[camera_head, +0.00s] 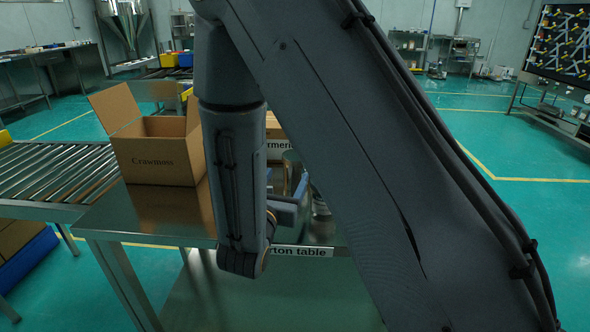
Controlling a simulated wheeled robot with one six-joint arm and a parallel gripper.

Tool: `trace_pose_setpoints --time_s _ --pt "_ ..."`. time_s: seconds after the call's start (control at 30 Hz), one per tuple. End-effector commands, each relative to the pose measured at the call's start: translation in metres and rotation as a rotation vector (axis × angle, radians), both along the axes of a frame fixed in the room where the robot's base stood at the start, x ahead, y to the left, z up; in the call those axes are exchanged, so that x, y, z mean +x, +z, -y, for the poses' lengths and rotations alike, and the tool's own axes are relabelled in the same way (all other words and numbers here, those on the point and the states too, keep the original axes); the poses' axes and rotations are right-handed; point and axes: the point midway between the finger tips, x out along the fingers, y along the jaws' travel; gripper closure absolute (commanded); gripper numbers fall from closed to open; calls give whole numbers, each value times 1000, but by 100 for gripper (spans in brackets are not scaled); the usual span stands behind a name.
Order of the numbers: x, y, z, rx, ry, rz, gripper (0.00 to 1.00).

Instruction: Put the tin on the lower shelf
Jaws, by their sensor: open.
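A shiny metal cylinder that looks like the tin (320,222) stands on the steel carton table (150,225), mostly hidden behind my arm. My gripper (300,190) is beside it, on its left, largely covered by my own arm links. It is open. I cannot tell whether its fingers are around the tin or touching it. The lower shelf (270,300) is the pale flat surface under the tabletop, and the part I see is bare.
An open cardboard box (155,150) stands on the table's left part. Another labelled carton (275,140) is behind my arm. A roller conveyor (55,172) adjoins the table on the left. The green floor to the right is clear.

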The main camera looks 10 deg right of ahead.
Motion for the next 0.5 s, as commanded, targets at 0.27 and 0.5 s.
trace_pose_setpoints --time_s 0.27,0.5 --pt "31 0 18 0 -2 0 32" --pt "43 0 25 0 -4 0 32"
